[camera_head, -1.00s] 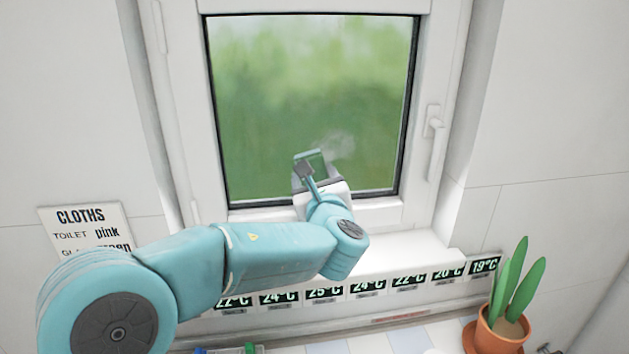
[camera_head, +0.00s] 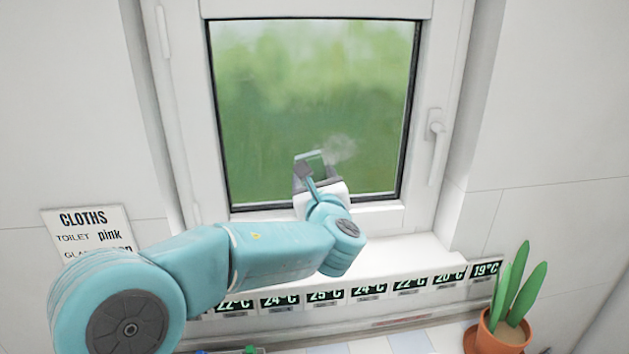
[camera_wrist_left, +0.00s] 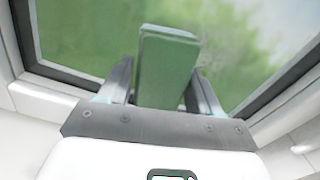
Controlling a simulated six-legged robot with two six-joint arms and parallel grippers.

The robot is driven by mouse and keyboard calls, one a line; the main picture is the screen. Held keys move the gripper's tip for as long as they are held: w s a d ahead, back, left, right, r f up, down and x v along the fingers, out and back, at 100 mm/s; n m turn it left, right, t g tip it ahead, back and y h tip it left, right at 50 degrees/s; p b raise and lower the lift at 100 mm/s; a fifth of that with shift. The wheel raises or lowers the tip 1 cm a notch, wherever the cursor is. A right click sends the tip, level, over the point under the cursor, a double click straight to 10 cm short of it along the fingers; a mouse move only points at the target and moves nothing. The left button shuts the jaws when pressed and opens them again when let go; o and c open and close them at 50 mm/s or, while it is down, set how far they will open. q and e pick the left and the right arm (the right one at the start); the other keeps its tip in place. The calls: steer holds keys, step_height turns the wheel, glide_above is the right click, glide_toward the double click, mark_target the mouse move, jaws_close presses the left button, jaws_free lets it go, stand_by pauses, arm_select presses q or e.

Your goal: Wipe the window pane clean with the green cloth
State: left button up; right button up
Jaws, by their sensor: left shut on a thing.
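The window pane (camera_head: 300,90) is in the middle of the head view, with a blurred green outdoors behind it. A whitish smudge (camera_head: 341,149) shows on its lower right part, just right of my left gripper. My left gripper (camera_head: 309,160) is at the lower middle of the pane. In the left wrist view the gripper (camera_wrist_left: 160,85) is shut on the green cloth (camera_wrist_left: 165,70), a flat folded block between its fingers. The cloth is up close to the pane; I cannot tell whether it touches. My right gripper is not in view.
A white window handle (camera_head: 436,135) is on the right of the frame. The sill (camera_head: 390,252) below is clear, with a row of temperature labels (camera_head: 325,296) on its front. A potted plant (camera_head: 503,320) stands at the lower right. A cloths sign (camera_head: 90,232) is on the left wall.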

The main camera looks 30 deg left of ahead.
arm_select(q)
steer(key=shift+x, duration=0.75)
steer(key=shift+d, duration=0.1)
